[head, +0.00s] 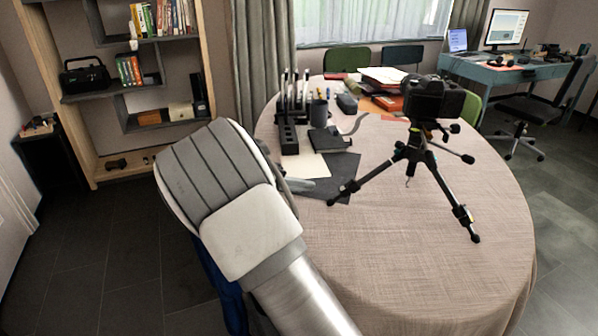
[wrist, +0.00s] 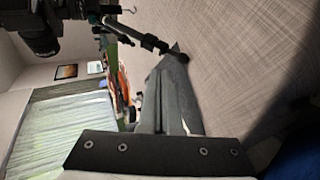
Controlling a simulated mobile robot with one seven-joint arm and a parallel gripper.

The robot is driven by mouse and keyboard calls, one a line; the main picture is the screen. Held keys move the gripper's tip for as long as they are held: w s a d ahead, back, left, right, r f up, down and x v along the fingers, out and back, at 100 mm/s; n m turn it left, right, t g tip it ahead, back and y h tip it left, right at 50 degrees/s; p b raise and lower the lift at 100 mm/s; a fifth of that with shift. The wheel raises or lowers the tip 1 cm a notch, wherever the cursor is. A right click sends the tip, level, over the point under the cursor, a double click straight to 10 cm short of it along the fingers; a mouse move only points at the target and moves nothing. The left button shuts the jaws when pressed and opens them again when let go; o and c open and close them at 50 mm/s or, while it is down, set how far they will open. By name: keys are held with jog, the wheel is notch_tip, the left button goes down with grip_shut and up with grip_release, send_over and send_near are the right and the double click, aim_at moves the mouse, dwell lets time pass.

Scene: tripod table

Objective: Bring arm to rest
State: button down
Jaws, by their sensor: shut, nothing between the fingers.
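My arm reaches up from the bottom of the head view, bends at a large grey and white joint, and hides most of my gripper. A small grey part of it shows at the left edge of the round table (head: 400,270). In the wrist view my gripper (wrist: 174,54) has its grey fingers together, with nothing held. A black camera on a tripod (head: 413,152) stands upright on the table, right of my gripper and apart from it. The tripod (wrist: 148,41) also shows in the wrist view, with one foot close to the fingertips in the picture; the gap there is unclear.
Dark sheets (head: 335,178), a black organizer (head: 288,135), a cup (head: 319,113) and stacked books (head: 384,80) occupy the table's back left. The table's front right is clear cloth. A shelf (head: 122,85) stands at the left wall; a desk (head: 500,72) stands at the back right.

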jog(key=s+d+r+m+g+y, duration=0.2)
jog(key=s+d+r+y, duration=0.15)
jog(key=s, duration=0.35)
jog(key=s+d+r+m+g+y, duration=0.1)
jog(key=s+d+r+y, duration=0.3)
jog(key=s, duration=0.3)
jog(key=s+a+r+m+t+y, duration=0.1)
jog(key=s+r+t+y, duration=0.1)
jog(key=s, duration=0.8)
jog(key=s+r+t+y, duration=0.2)
jog(key=s, duration=0.8)
notch_tip(320, 180, up, 20)
jog(key=p, duration=2)
jog(key=shift+s+r, duration=0.15)
